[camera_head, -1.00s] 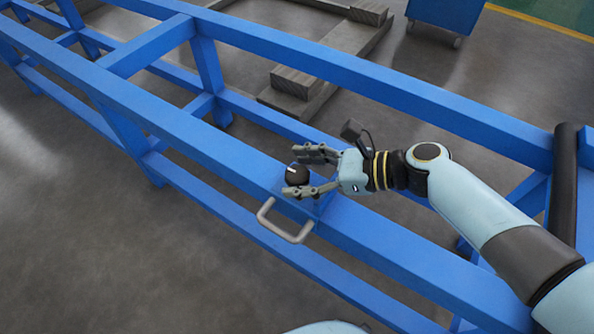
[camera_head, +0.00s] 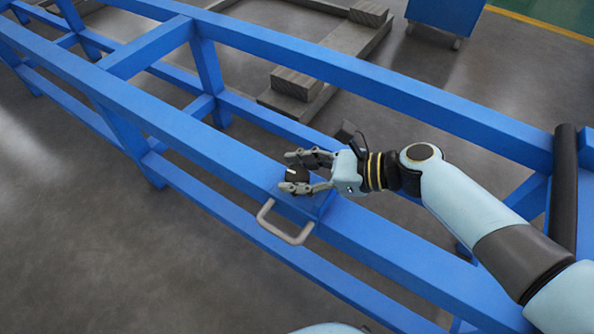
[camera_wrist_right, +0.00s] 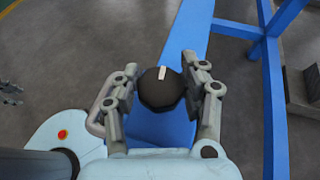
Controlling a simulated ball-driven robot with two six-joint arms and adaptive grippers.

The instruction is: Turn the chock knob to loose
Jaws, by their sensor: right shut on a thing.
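The chock knob (camera_head: 297,174) is black and round with a white pointer mark, on a small blue mount on the near blue rail (camera_head: 215,150). In the right wrist view the knob (camera_wrist_right: 162,92) sits between the fingers, its mark at the top edge, away from the palm. My right gripper (camera_head: 299,173) is shut on the knob, one finger on each side; it also shows in the right wrist view (camera_wrist_right: 163,93). No label beside the knob is readable. Grey finger-like parts at the left edge of the right wrist view appear to be my left gripper (camera_wrist_right: 10,92), mostly cut off.
A grey U-shaped handle (camera_head: 285,235) sticks out of the near rail just below the knob. Wooden blocks (camera_head: 296,84) lie behind the frame. A blue wheeled cart (camera_head: 447,15) stands at the back. The floor at the front left is clear.

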